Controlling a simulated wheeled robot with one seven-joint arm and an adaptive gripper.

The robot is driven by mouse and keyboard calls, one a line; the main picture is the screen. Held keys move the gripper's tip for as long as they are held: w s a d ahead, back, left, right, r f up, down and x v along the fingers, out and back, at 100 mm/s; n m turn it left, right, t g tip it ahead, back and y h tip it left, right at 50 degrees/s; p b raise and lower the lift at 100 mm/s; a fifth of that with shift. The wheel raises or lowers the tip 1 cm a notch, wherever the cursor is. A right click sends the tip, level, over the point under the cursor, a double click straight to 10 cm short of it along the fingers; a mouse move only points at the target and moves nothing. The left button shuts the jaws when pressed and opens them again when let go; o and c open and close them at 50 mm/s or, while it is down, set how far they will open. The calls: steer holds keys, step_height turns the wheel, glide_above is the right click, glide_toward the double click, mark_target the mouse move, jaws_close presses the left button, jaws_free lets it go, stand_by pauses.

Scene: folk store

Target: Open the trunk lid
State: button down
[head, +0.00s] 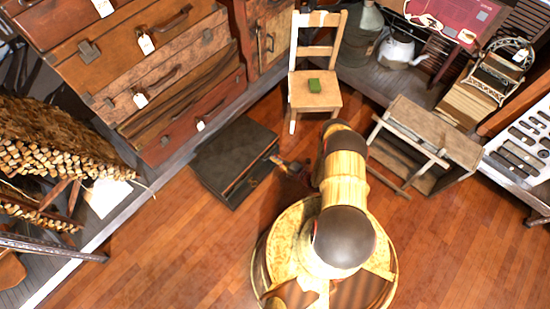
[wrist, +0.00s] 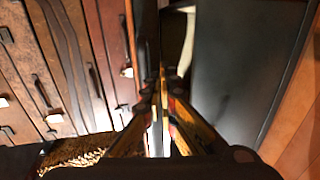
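The trunk (head: 222,148) is a low, dark box on the wooden floor, left of my base. Its lid lies flat and looks closed, and its front side with a small latch (head: 252,181) faces my arm. My gripper (head: 277,160) is low at the trunk's right front edge; whether it touches cannot be told. In the wrist view a broad dark panel (wrist: 245,60), apparently the trunk lid, fills the right. My gripper's fingers (wrist: 161,90) point forward beside its left edge, close together with a narrow gap. Whether anything is between them is unclear.
Stacked brown suitcases (head: 160,70) stand on a platform behind and left of the trunk. A wooden bench (head: 430,135) is to the right. The floor at front left is clear.

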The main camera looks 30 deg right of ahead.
steer(key=shift+w+r, duration=0.1)
steer(key=shift+r, duration=0.6)
steer(key=shift+w+a+r+p, duration=0.1)
steer(key=shift+w+r+p, duration=0.05)
steer(key=shift+r+p, duration=0.4)
steer(key=shift+w+a+r+p, duration=0.15)
steer(key=shift+r+p, duration=0.2)
steer(key=shift+r, duration=0.35)
steer(key=shift+d+r, duration=0.1)
steer(key=shift+r, duration=0.05)
steer(key=shift+w+r+p, duration=0.2)
steer(key=shift+r+p, duration=0.1)
steer(key=shift+r, duration=0.25)
steer(key=shift+w+r+p, duration=0.15)
steer(key=shift+r+p, duration=0.1)
steer(key=shift+r, duration=0.35)
steer(key=shift+w+a+r+p, duration=0.15)
steer(key=shift+w+r+p, duration=0.15)
steer(key=shift+r, duration=0.3)
steer(key=shift+w+a+r+p, duration=0.15)
steer(key=shift+r+p, duration=0.1)
steer(key=shift+r, duration=0.3)
